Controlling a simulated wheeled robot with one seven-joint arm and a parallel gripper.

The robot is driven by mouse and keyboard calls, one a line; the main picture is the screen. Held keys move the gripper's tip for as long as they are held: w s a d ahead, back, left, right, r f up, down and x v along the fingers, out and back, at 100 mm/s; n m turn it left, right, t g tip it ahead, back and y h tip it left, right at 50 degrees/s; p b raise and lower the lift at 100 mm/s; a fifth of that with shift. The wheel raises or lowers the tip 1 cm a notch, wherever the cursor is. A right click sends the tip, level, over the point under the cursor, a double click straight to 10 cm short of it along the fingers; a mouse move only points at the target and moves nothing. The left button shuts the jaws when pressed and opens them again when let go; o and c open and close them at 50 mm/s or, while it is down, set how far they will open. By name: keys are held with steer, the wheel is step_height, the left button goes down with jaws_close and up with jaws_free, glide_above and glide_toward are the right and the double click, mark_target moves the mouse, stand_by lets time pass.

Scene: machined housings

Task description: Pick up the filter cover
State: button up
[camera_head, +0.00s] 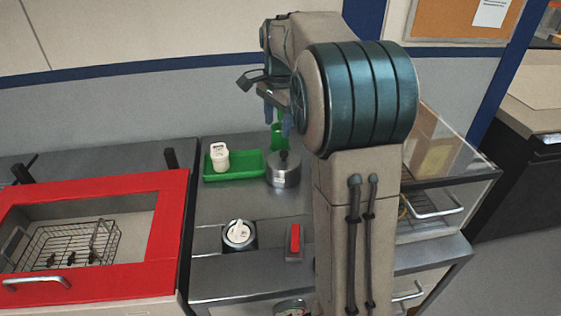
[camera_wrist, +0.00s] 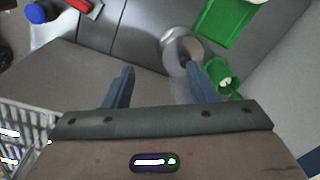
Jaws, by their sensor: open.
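My gripper (camera_head: 277,119) is open and empty, raised above the back of the bench; its blue fingers also show in the wrist view (camera_wrist: 160,84). A round metal vessel with a dark knob on top (camera_head: 283,173) stands on the bench below it. In the wrist view this vessel (camera_wrist: 173,48) lies just beyond the fingers, partly hidden by the right one. A metal cylinder with a white top (camera_head: 238,235) stands nearer the front. I cannot tell for sure which part is the filter cover.
A green tray (camera_head: 214,178) holds a white container (camera_head: 219,157). A green cup (camera_wrist: 222,76) is near my right finger. A red block (camera_head: 295,238) and a blue-capped item (camera_wrist: 37,13) stand farther off. Bare bench lies between.

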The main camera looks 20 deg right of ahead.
steer(key=w+d+f+m, duration=0.3)
steer(key=w+d+m, duration=0.2)
steer(key=w, duration=0.3)
steer(key=m+g+p, duration=0.1)
steer(key=p, duration=0.1)
glide_above(284, 152)
step_height(284, 152, down, 9)
steer(key=shift+w+a+r, duration=0.1)
steer(key=shift+f+p, duration=0.7)
steer(key=shift+f, duration=1.95)
jaws_close()
